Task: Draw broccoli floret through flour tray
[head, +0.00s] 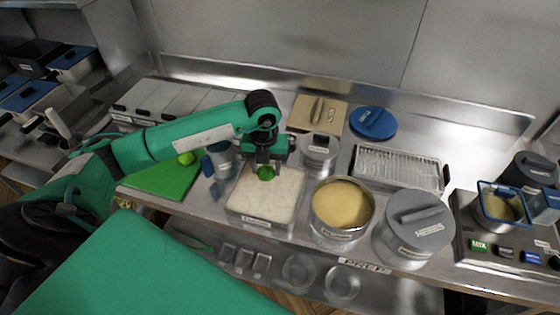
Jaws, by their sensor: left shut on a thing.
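The broccoli floret (265,173) is a small bright green piece at the far part of the flour tray. The flour tray (235,214) is a square metal tray filled with pale flour, with a label on its front wall. My left gripper (265,166) points down over the tray and is shut on the floret. The floret is at or just above the flour; I cannot tell whether it touches. My right gripper is not in view.
A round pan of yellow crumbs (342,205) and a grey lidded pot (418,222) stand right of the tray. A wire rack tray (398,168) and blue lid (373,122) sit behind.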

